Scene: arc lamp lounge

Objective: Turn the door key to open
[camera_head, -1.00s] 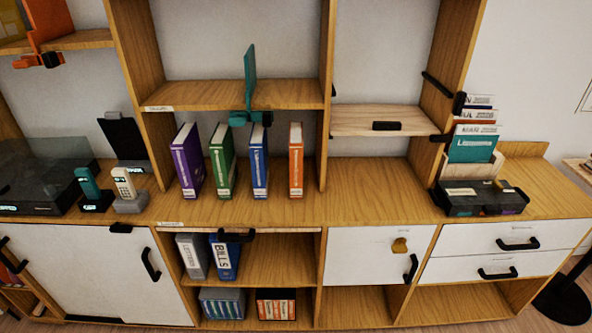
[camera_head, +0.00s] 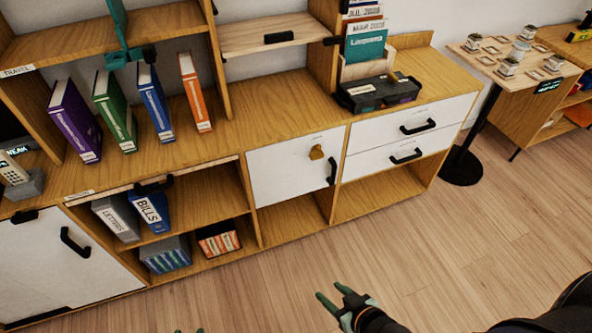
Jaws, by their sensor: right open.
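The door key (camera_head: 316,152) is a small brass-coloured piece on the upper part of a white cabinet door (camera_head: 285,172). The door is closed and has a black handle (camera_head: 332,172) at its right side. My right gripper (camera_head: 330,297) is at the bottom of the head view, open and empty, over the floor, well below and apart from the key.
White drawers (camera_head: 411,132) with black handles stand right of the door. An open shelf with binders (camera_head: 150,208) is on its left. A black round stand base (camera_head: 461,166) is on the floor at right. The wooden floor (camera_head: 440,260) in front is clear.

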